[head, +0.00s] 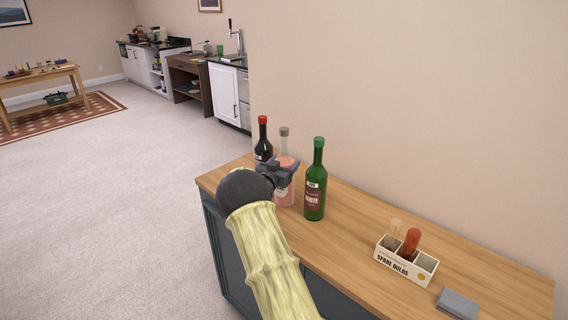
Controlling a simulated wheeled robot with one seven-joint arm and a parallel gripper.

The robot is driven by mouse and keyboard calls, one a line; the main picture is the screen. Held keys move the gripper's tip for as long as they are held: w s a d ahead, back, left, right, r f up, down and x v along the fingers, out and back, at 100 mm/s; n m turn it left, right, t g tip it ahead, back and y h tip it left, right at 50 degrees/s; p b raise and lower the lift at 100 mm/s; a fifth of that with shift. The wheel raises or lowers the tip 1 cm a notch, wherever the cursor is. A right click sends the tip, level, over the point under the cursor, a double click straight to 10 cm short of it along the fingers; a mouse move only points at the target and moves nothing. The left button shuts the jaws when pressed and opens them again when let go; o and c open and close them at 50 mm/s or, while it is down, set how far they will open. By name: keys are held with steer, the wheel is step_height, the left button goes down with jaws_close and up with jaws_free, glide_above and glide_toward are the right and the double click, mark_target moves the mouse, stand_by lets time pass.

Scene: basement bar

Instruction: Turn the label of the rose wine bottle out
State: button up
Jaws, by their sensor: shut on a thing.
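The rose wine bottle (284,145), pink with a grey cap, stands upright on the wooden cabinet top (350,212) between two other bottles. My gripper (288,172) is shut on it around the middle of its body.
A "SPARE BULBS" box (391,264) with slots and a grey folded item (457,303) lie further right on the cabinet. The wall (420,120) runs close behind the bottles. Open carpet (110,200) lies left. A counter with a tap (232,62) stands far back.

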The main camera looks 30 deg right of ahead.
steer(key=shift+w+r+m+g+h+p, duration=0.1)
steer(key=shift+m+g+h+p, duration=1.15)
steer(key=shift+g+p, duration=0.6)
steer(key=shift+m, duration=0.25)
steer(key=o, duration=0.8)
steer(key=v, duration=1.2)
steer(key=shift+p, duration=0.45)
